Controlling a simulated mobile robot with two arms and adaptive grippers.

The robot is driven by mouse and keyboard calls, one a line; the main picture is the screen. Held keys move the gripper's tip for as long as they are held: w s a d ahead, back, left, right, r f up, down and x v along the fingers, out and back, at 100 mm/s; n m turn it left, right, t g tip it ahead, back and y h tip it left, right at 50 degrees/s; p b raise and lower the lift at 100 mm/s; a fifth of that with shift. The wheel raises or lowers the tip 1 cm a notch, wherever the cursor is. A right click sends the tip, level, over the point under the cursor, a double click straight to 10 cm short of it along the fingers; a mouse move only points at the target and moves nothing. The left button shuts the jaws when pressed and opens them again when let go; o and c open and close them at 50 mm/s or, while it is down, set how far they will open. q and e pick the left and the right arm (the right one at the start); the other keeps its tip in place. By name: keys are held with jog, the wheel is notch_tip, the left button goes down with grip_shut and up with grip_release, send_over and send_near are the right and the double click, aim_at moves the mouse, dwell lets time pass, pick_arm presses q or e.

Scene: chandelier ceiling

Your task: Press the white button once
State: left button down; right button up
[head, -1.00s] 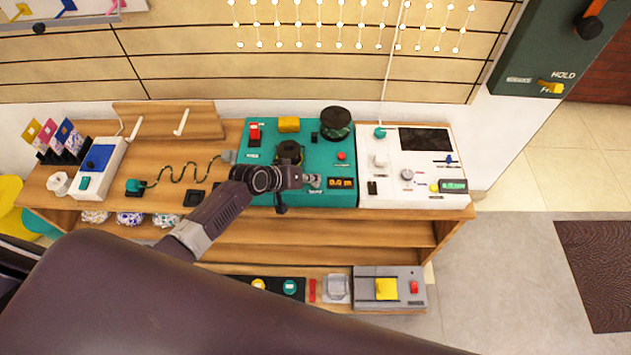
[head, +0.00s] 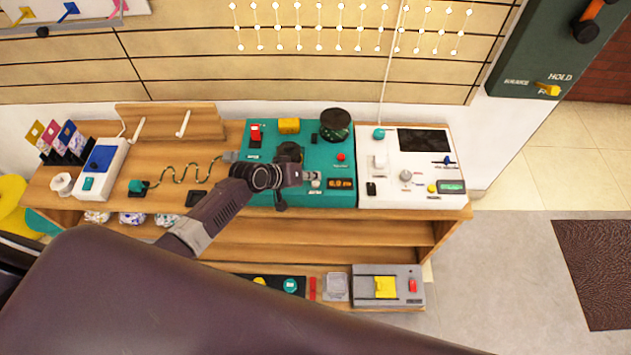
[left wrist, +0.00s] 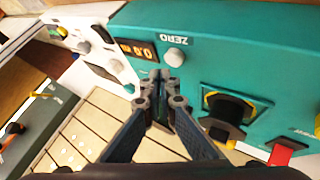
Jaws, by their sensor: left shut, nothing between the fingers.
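The white button (left wrist: 175,57), a round knob under the label ZERO, sits on the front of the teal console (left wrist: 235,65) in the left wrist view. In the head view the button (head: 315,184) shows as a small pale spot near the gripper tip, on the teal console (head: 262,168). My left gripper (left wrist: 159,76) is shut and empty, its fingertips just below and left of the button in the wrist view. It also shows in the head view (head: 309,176). I cannot tell whether the tips touch the button. My right gripper is not in view.
An orange display (head: 341,184) sits beside the button. A black round fixture (head: 289,152), a red switch (head: 256,133) and a dark jar (head: 335,124) stand on the console. A white panel (head: 420,190) adjoins on the right. A grey box (head: 360,298) lies on the lower shelf.

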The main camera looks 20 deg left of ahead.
aim_at(313, 184)
pick_arm(q)
notch_tip(313, 184, up, 5)
jog(key=p, duration=0.4)
jog(key=shift+f, duration=0.1)
dwell(0.6)
